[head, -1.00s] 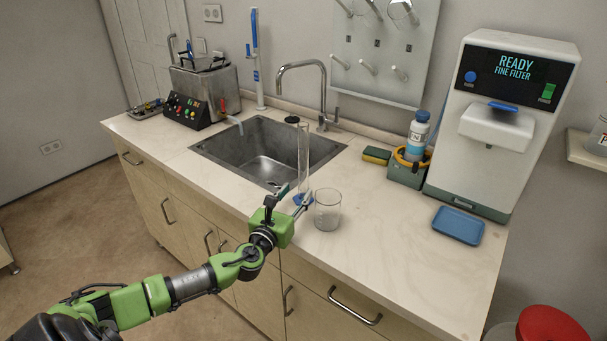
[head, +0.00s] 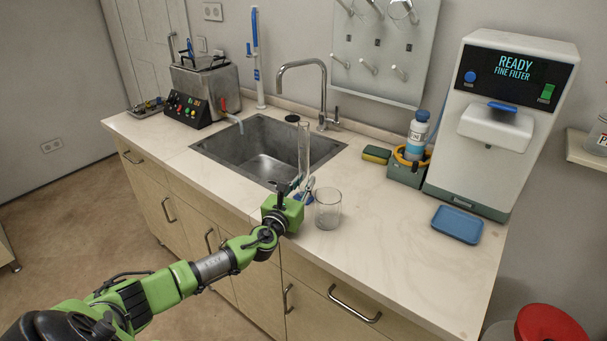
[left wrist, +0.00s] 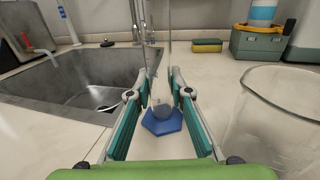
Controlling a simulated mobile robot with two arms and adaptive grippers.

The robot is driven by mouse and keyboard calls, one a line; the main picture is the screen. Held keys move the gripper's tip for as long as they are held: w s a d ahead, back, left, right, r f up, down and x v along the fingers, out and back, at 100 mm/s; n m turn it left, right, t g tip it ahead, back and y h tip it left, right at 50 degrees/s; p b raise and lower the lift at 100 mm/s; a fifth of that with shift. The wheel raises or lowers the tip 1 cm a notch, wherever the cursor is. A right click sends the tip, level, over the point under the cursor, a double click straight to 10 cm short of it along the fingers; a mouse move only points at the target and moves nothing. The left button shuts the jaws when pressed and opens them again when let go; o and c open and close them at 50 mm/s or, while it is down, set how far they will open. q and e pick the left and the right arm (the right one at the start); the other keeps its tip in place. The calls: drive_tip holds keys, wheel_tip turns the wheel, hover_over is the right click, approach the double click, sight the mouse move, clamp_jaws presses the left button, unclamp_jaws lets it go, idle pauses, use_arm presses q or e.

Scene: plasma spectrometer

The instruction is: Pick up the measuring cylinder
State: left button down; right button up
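The measuring cylinder (head: 303,150) is a tall clear tube with a blue hexagonal foot, standing upright on the counter by the sink's right front corner. Its blue foot (left wrist: 163,121) and lower tube show in the left wrist view. My left gripper (head: 296,186) is at the lower part of the cylinder. In the left wrist view my left gripper (left wrist: 161,92) is open, with a finger on each side of the tube and gaps between. My right gripper is not in view.
A clear glass beaker (head: 328,209) stands close to the right of the cylinder. The sink (head: 225,157) lies behind and left, with a faucet (head: 322,90). A blue tray (head: 457,224) and a sponge (head: 376,154) are farther right.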

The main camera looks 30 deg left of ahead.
sight(301, 176)
use_arm(q)
drive_tip(key=shift+r, duration=0.5)
wheel_tip(301, 176, up, 3)
drive_tip(key=shift+f+p, duration=0.2)
drive_tip(key=shift+p, duration=0.3)
drive_tip(key=s+r, duration=0.1)
drive_tip(key=s+d+r+p, duration=0.1)
drive_tip(key=r, duration=0.1)
drive_tip(key=s+d+r, duration=0.1)
drive_tip(key=s+r, duration=0.1)
drive_tip(key=shift+p, duration=0.3)
drive_tip(key=s+d+r, duration=0.4)
drive_tip(key=s, duration=0.4)
drive_tip(key=shift+s+d+r+b, duration=0.2)
drive_tip(key=shift+s+r+b, duration=0.05)
drive_tip(key=shift+b, duration=0.15)
